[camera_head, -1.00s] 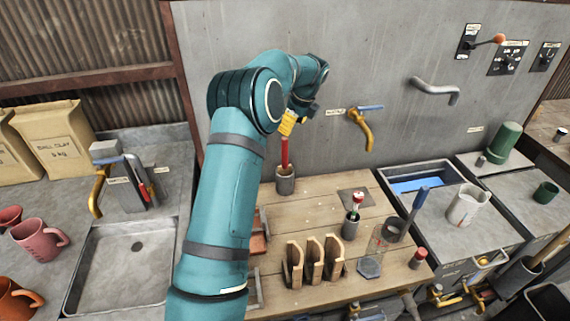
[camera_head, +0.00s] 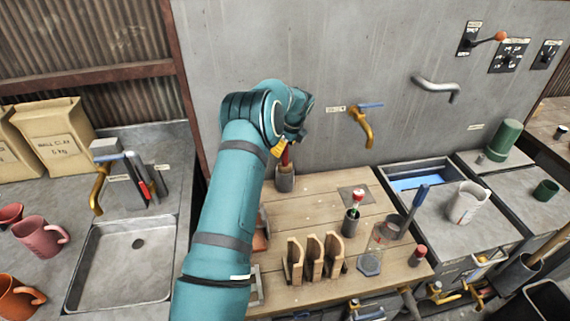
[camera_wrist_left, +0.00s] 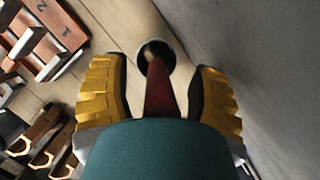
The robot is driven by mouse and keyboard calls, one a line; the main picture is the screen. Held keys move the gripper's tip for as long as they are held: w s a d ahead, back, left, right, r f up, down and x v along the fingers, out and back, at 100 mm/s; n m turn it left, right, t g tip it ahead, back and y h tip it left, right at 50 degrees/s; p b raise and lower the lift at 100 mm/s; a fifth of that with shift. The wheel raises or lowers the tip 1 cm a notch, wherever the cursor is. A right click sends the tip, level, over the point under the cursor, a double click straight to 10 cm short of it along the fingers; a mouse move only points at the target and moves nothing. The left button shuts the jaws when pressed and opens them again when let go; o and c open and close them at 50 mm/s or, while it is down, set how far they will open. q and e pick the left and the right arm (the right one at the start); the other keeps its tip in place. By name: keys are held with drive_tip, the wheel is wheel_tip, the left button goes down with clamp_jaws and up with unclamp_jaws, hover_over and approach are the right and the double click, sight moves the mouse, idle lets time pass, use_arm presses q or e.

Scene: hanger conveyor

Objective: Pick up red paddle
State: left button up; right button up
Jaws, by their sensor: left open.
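The red paddle (camera_head: 284,157) stands upright in a grey cup (camera_head: 285,180) at the back left of the wooden bench, near the wall. In the left wrist view the paddle's red shaft (camera_wrist_left: 161,88) runs down into the dark mouth of the cup (camera_wrist_left: 155,54). My left gripper (camera_head: 283,152) is at the paddle above the cup. In the left wrist view its yellow fingers (camera_wrist_left: 157,95) are open, one on each side of the shaft, with a gap on both sides. The paddle's upper part is hidden behind my gripper. My right gripper is not in view.
Wooden slotted holders (camera_head: 312,258) stand at the bench's front. A small cup with a red-topped tool (camera_head: 353,213) is to the right. The grey wall (camera_head: 330,50) with a yellow tap (camera_head: 362,130) rises close behind. A reddish numbered rack (camera_wrist_left: 50,38) lies left of the cup.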

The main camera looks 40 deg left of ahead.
use_arm(q)
clamp_jaws()
drive_tip(key=shift+r, duration=0.1)
idle(0.4)
